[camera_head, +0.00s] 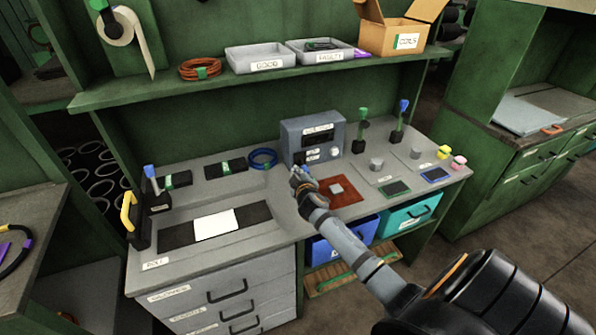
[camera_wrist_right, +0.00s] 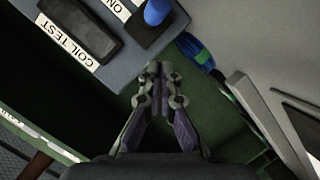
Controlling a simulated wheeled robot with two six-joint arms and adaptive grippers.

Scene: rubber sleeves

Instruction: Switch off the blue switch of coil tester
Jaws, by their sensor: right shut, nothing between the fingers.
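The coil tester (camera_head: 312,140) is a blue-grey box at the back middle of the bench, with a dark display and white labels. My right gripper (camera_head: 296,176) is shut and empty close in front of its lower left front. In the right wrist view the tester's face (camera_wrist_right: 150,45) fills the upper left. The blue switch (camera_wrist_right: 157,12) is a rounded blue knob on a black base, beside an "ON" label. The shut right fingertips (camera_wrist_right: 160,70) are below it in that picture, with a visible gap. My left gripper is not in view.
A blue cable ring (camera_head: 262,158) lies left of the tester. A red-brown pad (camera_head: 345,211) lies right of my right gripper. Green- and blue-topped posts stand at the right. A shelf (camera_head: 240,85) with trays and a cardboard box (camera_head: 390,38) runs above.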

